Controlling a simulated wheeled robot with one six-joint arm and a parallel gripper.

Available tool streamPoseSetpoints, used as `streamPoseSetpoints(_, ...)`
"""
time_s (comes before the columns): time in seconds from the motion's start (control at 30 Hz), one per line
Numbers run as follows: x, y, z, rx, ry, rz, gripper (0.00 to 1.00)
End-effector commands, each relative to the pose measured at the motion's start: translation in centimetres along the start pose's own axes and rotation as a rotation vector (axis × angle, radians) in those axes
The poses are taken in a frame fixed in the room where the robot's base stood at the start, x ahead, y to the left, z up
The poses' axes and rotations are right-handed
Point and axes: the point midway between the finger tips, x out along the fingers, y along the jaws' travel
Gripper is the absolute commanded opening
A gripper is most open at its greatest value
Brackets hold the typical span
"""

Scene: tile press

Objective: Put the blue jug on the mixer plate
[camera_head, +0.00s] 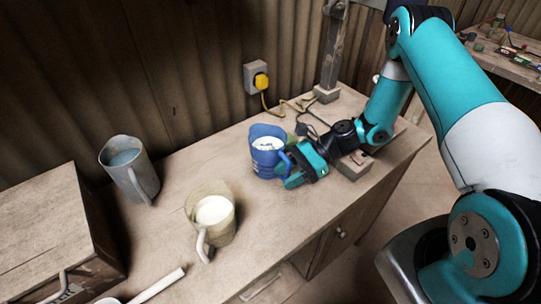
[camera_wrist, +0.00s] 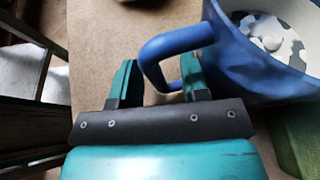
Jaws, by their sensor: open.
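The blue jug (camera_head: 266,160) stands upright on the bench, with pale, dark-patched contents inside. It also shows in the wrist view (camera_wrist: 226,62), its handle towards my gripper. My gripper (camera_head: 289,168) is open at the jug's right side. In the wrist view my gripper (camera_wrist: 158,80) has its fingers on either side of the handle's lower part; I cannot tell whether they touch it. A low greyish block (camera_head: 353,166) lies partly under my wrist; I cannot tell whether it is the mixer plate.
A grey jug (camera_head: 134,171) and a clear jug (camera_head: 222,232) with white contents stand to the left. A wooden box (camera_head: 40,225) is at far left, a white-handled tool (camera_head: 158,285) in front. A green item (camera_wrist: 300,135) lies beside the blue jug.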

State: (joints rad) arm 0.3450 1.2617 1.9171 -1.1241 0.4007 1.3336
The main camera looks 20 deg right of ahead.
Motion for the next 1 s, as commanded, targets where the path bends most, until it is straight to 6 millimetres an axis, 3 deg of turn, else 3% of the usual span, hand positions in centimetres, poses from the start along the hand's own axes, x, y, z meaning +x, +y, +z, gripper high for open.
streamPoseSetpoints(0.07, 0.0, 0.0, 0.0, 0.000, 0.000, 0.000, 0.41)
streamPoseSetpoints(0.1, 0.0, 0.0, 0.0, 0.000, 0.000, 0.000, 0.37)
streamPoseSetpoints(0.27, 0.0, 0.0, 0.0, 0.000, 0.000, 0.000, 0.00)
streamPoseSetpoints(0.77, -0.1, -0.1, 0.2, -0.003, -0.002, -0.001, 0.00)
streamPoseSetpoints(1.0, -0.6, -0.1, 1.2, -0.004, -0.002, -0.001, 0.00)
